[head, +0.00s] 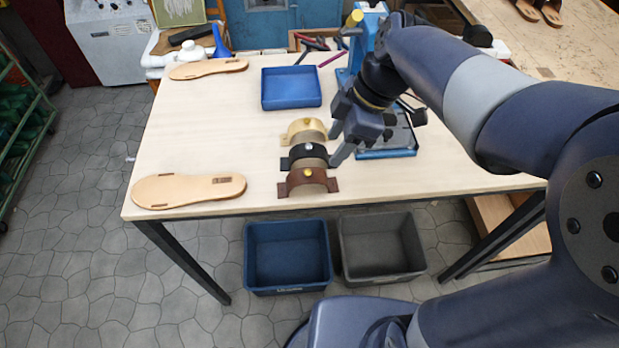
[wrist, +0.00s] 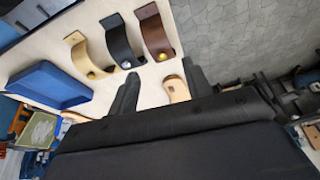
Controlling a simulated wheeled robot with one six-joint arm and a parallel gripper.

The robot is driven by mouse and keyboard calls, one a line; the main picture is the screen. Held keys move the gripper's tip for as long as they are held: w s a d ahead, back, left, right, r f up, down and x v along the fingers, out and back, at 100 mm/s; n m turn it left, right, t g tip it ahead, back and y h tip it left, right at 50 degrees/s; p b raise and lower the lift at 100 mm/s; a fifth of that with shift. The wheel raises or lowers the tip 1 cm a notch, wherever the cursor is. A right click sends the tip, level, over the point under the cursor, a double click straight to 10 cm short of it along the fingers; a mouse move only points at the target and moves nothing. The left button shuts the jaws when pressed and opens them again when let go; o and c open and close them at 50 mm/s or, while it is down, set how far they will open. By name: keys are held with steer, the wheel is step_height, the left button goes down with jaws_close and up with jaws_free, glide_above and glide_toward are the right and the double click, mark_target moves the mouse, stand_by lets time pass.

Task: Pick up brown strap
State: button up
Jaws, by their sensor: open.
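The brown strap (head: 307,180) is an arched piece with a gold button, lying on the table nearest the front edge. It also shows in the wrist view (wrist: 154,30), right of the other straps. A black strap (head: 308,154) and a tan strap (head: 305,130) lie behind it in a row. My gripper (head: 336,143) is open and empty, just right of the straps and above the table. In the wrist view its two fingers (wrist: 160,82) stand apart with no strap between them.
Two sandal soles lie at the left, one at the front (head: 188,191) and one at the back (head: 208,69). A blue tray (head: 291,103) sits behind the straps. A blue-based device (head: 385,154) stands right of my gripper. Blue (head: 287,289) and grey (head: 383,277) bins stand below the table.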

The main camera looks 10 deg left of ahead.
mark_target(310, 171)
steer(key=shift+n, duration=0.6)
steer(key=x, duration=0.7)
steer(key=shift+a+r, duration=0.15)
steer(key=shift+a, duration=0.15)
steer(key=x, duration=0.2)
steer(key=p+x, duration=0.1)
steer(key=x, duration=0.1)
steer(key=shift+a+r, duration=0.1)
steer(key=shift+a, duration=0.25)
steer(key=shift+a+f, duration=0.2)
steer(key=shift+f, duration=0.35)
steer(key=shift+c, duration=0.5)
steer(key=c, duration=0.6)
